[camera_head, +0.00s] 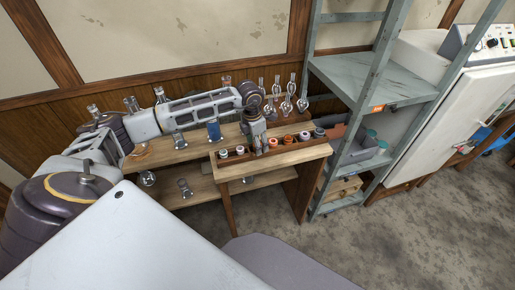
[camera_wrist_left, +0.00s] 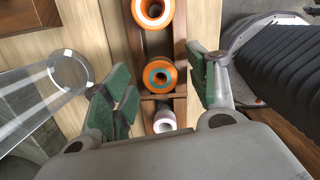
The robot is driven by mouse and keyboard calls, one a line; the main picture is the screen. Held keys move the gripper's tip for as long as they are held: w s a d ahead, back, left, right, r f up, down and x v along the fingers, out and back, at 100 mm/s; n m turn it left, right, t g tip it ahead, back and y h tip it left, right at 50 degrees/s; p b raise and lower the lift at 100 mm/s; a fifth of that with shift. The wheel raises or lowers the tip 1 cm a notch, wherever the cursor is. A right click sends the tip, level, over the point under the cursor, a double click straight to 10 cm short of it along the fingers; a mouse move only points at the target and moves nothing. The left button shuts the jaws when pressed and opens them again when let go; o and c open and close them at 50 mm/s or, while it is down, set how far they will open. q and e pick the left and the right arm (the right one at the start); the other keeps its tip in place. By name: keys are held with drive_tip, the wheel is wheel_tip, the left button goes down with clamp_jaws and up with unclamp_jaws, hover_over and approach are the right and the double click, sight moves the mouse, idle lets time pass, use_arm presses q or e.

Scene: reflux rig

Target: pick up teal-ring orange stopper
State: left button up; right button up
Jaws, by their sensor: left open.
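The teal-ring orange stopper (camera_wrist_left: 174,84) sits in the wooden rack (camera_wrist_left: 180,42), seen from above in the left wrist view. My left gripper (camera_wrist_left: 163,88) is open, with a green-padded finger on either side of this stopper and gaps between; I cannot judge its height above it. An orange stopper with a white ring (camera_wrist_left: 165,10) and a white stopper (camera_wrist_left: 165,125) sit in the same row. In the head view my left gripper (camera_head: 258,145) is over the row and hides part of it; I cannot tell there which orange stopper has the teal ring. My right gripper is not in view.
A clear glass piece (camera_wrist_left: 38,100) is beside the left finger in the wrist view. Glassware (camera_head: 287,105) stands behind the rack in the head view. A grey metal shelf (camera_head: 375,72) rises to the right of the wooden bench (camera_head: 285,160).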

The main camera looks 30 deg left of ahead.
use_arm(q)
drive_tip(key=shift+c, duration=0.3)
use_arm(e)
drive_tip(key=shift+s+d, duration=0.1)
use_arm(q)
drive_tip(key=c, duration=0.7)
drive_tip(key=shift+c, duration=1)
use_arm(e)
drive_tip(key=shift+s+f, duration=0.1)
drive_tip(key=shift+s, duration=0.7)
use_arm(q)
drive_tip(key=shift+r, duration=0.15)
